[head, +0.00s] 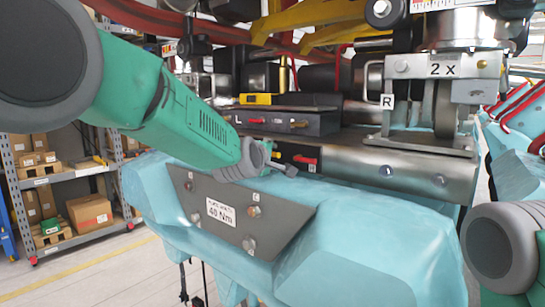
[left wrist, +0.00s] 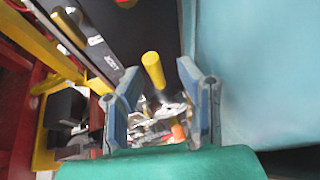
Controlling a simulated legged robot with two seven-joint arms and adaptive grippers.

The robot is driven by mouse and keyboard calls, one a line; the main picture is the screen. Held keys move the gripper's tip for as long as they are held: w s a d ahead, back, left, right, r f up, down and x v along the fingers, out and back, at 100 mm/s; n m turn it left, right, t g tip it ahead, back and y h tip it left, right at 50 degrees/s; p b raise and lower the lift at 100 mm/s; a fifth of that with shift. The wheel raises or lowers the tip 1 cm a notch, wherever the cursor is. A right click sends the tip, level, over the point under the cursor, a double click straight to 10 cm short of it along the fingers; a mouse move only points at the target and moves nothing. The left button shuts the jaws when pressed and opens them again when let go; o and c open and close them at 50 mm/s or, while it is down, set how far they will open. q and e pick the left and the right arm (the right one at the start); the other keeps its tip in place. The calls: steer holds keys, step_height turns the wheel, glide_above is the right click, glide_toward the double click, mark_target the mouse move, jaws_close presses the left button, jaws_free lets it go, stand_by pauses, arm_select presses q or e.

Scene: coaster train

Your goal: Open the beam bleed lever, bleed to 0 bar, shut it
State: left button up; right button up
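In the head view a red lever (head: 304,159) sits just right of the gripper. No label marks the bleed lever legibly. My right gripper is out of view.
A light-blue body with a grey "40 Nm" plate (head: 238,215) lies below my left gripper. A yellow box (head: 258,99) lies above the panel. Shelves (head: 75,180) stand left behind.

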arm_select(q)
steer(key=shift+a, duration=0.2)
jaws_close()
steer(key=shift+s+d, duration=0.2)
steer(key=shift+d, duration=0.4)
